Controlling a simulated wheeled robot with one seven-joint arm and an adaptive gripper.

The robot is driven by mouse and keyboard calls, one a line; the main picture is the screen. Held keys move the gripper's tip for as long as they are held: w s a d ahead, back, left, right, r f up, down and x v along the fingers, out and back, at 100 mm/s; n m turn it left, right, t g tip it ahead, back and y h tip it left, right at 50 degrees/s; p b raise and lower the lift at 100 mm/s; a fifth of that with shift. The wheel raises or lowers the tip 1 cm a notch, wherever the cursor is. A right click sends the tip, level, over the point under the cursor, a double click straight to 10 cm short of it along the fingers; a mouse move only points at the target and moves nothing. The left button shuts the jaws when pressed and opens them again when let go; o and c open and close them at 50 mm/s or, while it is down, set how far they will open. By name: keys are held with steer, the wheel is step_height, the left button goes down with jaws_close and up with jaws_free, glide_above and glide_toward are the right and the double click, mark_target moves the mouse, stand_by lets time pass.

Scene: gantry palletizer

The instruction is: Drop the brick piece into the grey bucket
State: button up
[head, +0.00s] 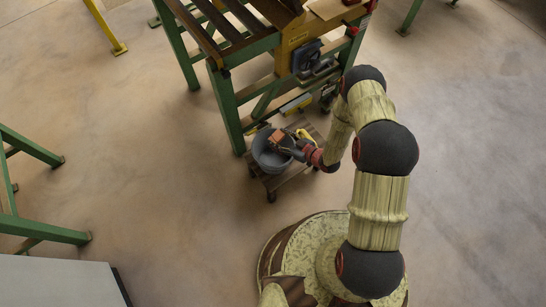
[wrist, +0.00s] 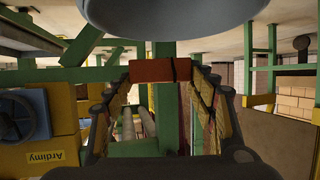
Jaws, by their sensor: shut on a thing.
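The grey bucket (head: 262,158) stands on a low wooden platform beside the green frame. My gripper (head: 284,143) reaches in from the right and overlaps the bucket's opening in the head view. It is shut on the orange-red brick piece (head: 277,137), which appears over the far part of the opening. In the wrist view the brick piece (wrist: 152,71) sits between the two fingertips (wrist: 160,76), and the bucket's rounded grey side (wrist: 180,14) fills the top edge. The gap between brick and bucket cannot be told. The bucket's inside is mostly hidden by my gripper.
The wooden platform (head: 283,183) has small dark wheels. Another green frame (head: 40,236) is at left. The floor between is clear.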

steer(key=shift+f, duration=0.1)
steer(key=o, duration=1.3)
steer(key=shift+d, duration=0.1)
steer(key=v, duration=1.2)
steer(key=shift+f, duration=0.1)
